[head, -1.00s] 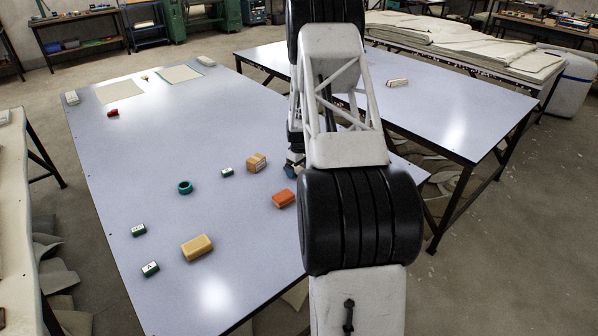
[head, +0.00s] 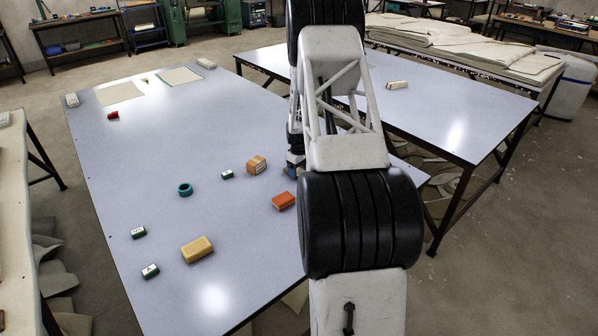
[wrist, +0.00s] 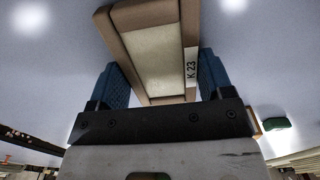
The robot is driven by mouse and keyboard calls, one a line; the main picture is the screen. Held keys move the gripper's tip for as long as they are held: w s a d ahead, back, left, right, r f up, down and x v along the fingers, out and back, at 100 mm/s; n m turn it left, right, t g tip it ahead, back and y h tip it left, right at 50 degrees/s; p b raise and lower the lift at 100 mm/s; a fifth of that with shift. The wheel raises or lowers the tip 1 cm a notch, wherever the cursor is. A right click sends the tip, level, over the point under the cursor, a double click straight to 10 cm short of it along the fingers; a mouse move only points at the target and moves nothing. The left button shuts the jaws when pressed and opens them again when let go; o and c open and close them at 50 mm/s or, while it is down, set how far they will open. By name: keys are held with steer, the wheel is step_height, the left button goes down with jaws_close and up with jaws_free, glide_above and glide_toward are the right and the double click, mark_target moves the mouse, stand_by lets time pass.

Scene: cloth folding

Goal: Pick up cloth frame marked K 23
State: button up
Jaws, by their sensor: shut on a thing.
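The cloth frame marked K 23 (wrist: 152,62) fills the middle of the wrist view. It is a tan-rimmed block with a pale cloth face, and its white K 23 label is on the right side. My gripper (wrist: 165,80) has its two blue fingers on either side of the frame, shut on it. In the head view my gripper (head: 291,170) is mostly hidden behind my own arm, low over the table beside a tan wooden block. The frame itself cannot be made out there.
On the table (head: 130,190) stand a tan wooden block (head: 256,165), an orange block (head: 283,201), a teal ring (head: 185,190), a yellow block (head: 197,249) and several small green-and-white blocks. A second table (head: 450,110) stands to the right. The table's middle left is clear.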

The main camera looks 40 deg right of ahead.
step_height(320, 180, up, 10)
stand_by(0.6)
